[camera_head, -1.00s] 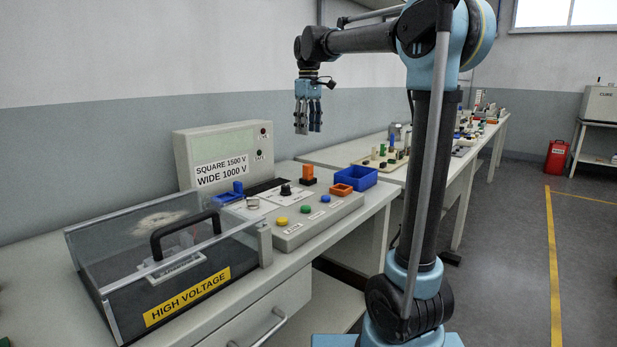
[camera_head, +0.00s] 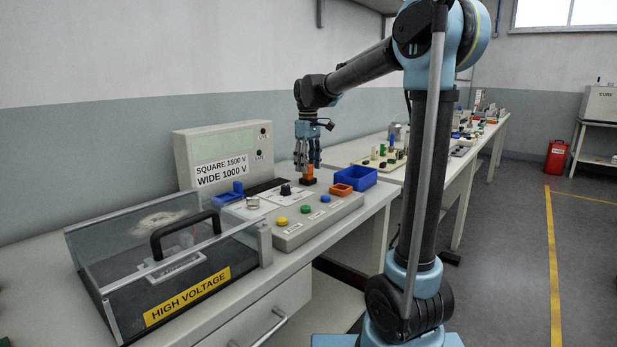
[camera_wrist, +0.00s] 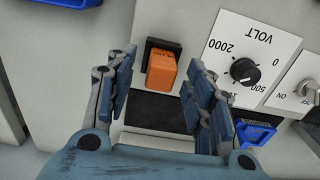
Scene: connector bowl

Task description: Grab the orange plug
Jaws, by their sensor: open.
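The orange plug (camera_head: 309,171) stands upright in a black base on the console, left of the blue bin in the head view. It also shows in the wrist view (camera_wrist: 162,74), seen from above, with its black base (camera_wrist: 163,45) behind it. My gripper (camera_head: 307,166) is open and points down at the plug from above. In the wrist view my gripper (camera_wrist: 160,75) has one finger on each side of the plug, with a gap visible on both sides. I cannot tell exactly how far the fingertips reach down beside it.
A blue bin (camera_head: 372,179) and an orange square frame (camera_head: 342,189) lie right of the plug. A lidded high-voltage box (camera_head: 110,291) and a display box (camera_head: 187,150) stand to the left.

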